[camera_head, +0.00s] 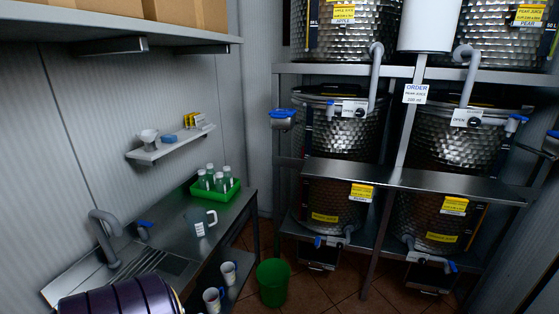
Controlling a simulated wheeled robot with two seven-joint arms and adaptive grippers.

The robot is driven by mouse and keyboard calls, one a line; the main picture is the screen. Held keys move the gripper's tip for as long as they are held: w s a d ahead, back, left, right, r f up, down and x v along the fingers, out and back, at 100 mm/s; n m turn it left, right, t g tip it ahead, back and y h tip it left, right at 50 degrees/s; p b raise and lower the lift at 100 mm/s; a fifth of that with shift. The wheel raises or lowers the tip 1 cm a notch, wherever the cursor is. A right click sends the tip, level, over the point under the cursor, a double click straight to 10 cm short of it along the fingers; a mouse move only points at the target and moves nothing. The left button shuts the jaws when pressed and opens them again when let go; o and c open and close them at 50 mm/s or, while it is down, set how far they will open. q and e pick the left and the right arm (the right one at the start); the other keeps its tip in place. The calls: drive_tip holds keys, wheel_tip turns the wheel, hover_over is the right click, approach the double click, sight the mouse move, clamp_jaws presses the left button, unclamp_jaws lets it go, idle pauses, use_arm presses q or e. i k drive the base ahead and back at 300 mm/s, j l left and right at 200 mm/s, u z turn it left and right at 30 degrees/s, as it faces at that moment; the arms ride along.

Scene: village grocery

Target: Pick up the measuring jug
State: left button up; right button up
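A measuring jug (200,223) stands upright on the steel counter (178,222) at the left. It is greyish and see-through, with a pale handle on its right side and a small label or scale on its front. Two more white, handled jugs or mugs stand on the shelf below the counter, one higher (228,273) and one lower (212,300); I cannot tell whether they are measuring jugs too. Neither of my grippers is in view.
A green crate (215,192) of bottles stands behind the jug. A sink tap (105,238) is to its left. A small wall shelf (170,147) hangs above. A green bin (273,282) stands on the floor. Steel tanks (335,180) on a rack fill the right.

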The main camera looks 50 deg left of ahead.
sight(198, 228)
drive_tip(key=k+j+u, duration=0.1)
drive_tip(key=j+u, duration=0.15)
drive_tip(key=u, duration=0.15)
drive_tip(key=j+u, duration=0.2)
drive_tip(key=u, duration=0.15)
drive_tip(key=j+u, duration=0.25)
drive_tip(key=u, duration=0.15)
